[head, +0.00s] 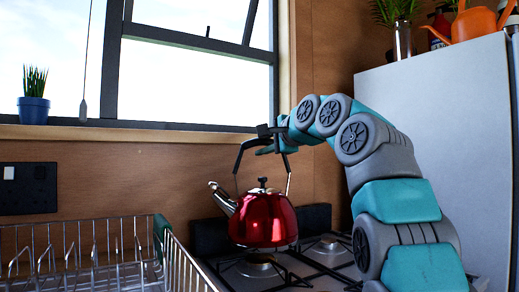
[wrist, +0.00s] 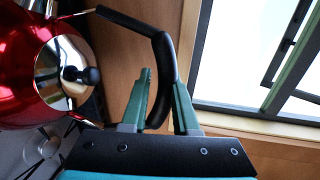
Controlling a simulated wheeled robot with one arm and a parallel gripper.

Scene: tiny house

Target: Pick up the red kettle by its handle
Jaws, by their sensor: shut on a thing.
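The red kettle (head: 264,220) has a shiny body, a silver spout pointing left, a black lid knob and a tall dark arched handle (head: 243,150). It is upright over a stove burner; whether its base touches the burner I cannot tell. My gripper (head: 272,140) is at the top of the handle, coming from the right. In the wrist view the red kettle (wrist: 35,60) is at the left, and its black handle (wrist: 162,55) passes between the green fingers of my gripper (wrist: 162,80). My gripper is shut on the handle.
The stove (head: 310,262) lies under the kettle. A wire dish rack (head: 85,250) stands at the left. A window (head: 190,75) with a sill and a potted plant (head: 34,95) is behind. A white fridge (head: 440,110) stands at the right, with an orange watering can (head: 475,22) on top.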

